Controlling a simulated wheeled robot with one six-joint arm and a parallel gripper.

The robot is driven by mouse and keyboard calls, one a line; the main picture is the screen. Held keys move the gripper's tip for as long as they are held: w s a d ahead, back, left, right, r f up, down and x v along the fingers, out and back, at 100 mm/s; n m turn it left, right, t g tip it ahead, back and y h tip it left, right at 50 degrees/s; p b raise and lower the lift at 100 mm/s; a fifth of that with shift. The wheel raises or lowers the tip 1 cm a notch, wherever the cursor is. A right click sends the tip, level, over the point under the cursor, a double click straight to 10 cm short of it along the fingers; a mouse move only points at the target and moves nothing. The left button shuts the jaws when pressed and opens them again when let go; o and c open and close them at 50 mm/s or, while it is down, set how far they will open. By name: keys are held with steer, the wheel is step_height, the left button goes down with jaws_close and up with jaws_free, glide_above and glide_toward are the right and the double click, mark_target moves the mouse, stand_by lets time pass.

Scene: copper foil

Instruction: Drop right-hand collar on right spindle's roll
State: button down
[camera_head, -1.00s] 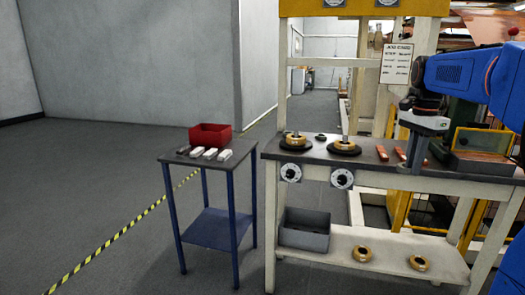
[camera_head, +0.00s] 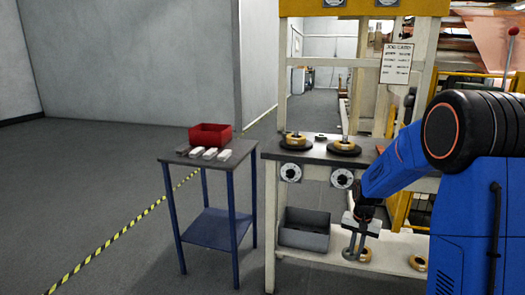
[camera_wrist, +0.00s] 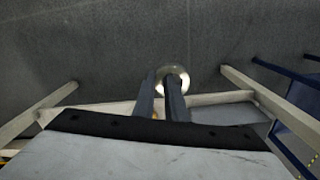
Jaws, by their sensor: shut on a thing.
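My gripper (camera_head: 356,256) points down in front of the lower shelf, its two narrow fingers close together. In the wrist view, its fingertips (camera_wrist: 162,78) meet a pale, shiny ring (camera_wrist: 173,68), which looks like a collar; the fingers partly cover it. In the head view, a brass collar (camera_head: 366,254) shows at the fingertips, partly hidden; I cannot tell if it is held or behind them. Another brass collar (camera_head: 418,263) lies farther right on the shelf. The right spindle's roll (camera_head: 344,147) stands on the bench, with the left spindle's roll (camera_head: 296,140) beside it.
The bench top (camera_head: 318,153) overhangs the lower shelf (camera_head: 330,262), which carries a grey bin (camera_head: 304,237). Dials hang on the bench front. A blue-legged side table (camera_head: 213,163) with a red bin (camera_head: 210,134) and several pale blocks stands left. Open floor lies in front.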

steer(key=w+a+f+n, duration=0.2)
steer(key=a+f+n, duration=0.1)
steer(key=f, duration=0.9)
steer(key=w+a+f+n, duration=0.2)
steer(key=f+n, duration=0.1)
steer(key=f, duration=0.9)
steer(key=shift+w+a+f, duration=0.3)
steer(key=shift+a+f, duration=0.1)
steer(key=shift+d, duration=0.1)
